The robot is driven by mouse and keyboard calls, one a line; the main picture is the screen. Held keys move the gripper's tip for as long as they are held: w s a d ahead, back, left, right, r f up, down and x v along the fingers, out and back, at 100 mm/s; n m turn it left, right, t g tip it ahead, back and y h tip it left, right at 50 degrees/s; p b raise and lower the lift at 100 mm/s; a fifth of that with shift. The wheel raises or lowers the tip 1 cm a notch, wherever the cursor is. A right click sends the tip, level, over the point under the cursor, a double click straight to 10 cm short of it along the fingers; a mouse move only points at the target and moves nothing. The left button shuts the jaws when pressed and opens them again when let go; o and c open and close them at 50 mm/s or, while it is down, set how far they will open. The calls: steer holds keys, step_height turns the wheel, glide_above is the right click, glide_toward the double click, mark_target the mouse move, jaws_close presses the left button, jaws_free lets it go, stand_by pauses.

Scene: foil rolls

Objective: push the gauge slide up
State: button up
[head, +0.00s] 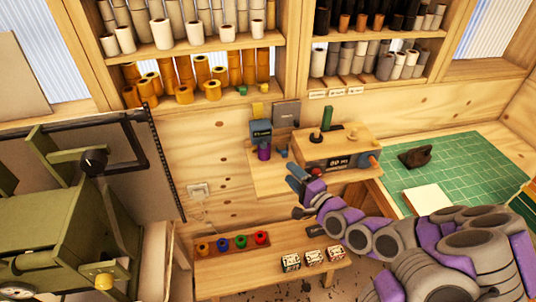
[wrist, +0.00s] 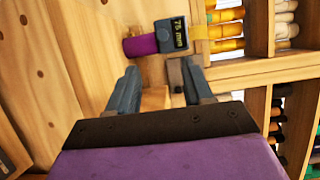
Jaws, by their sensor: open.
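The gauge (head: 261,131) is a blue block with a small display, mounted at the left end of the wooden wall shelf. In the wrist view the gauge (wrist: 172,35) reads "75 mm". A purple roll (head: 264,152) sits just under it and also shows in the wrist view (wrist: 140,46). A small grey block (wrist: 175,76), perhaps the slide, shows between my fingers near the right one; I cannot tell whether it touches.
A low bench (head: 215,276) below holds coloured rolls and printed blocks. A green cutting mat (head: 460,170) lies right. Olive machinery (head: 60,220) stands left. Roll shelves (head: 200,60) are above.

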mark_target(264, 147)
steer(key=shift+w+a+f+b, duration=0.2)
steer(key=shift+w+a+b, duration=0.35)
steer(key=shift+b, duration=1.65)
steer(key=shift+w+a+r+b, duration=0.15)
steer(key=shift+w+r+b, duration=0.1)
steer(key=shift+w+b, duration=0.25)
steer(key=shift+b+x, duration=0.75)
steer(key=shift+x, duration=4.85)
steer(key=shift+c, duration=0.3)
steer(key=shift+s+f, duration=0.1)
jaws_close()
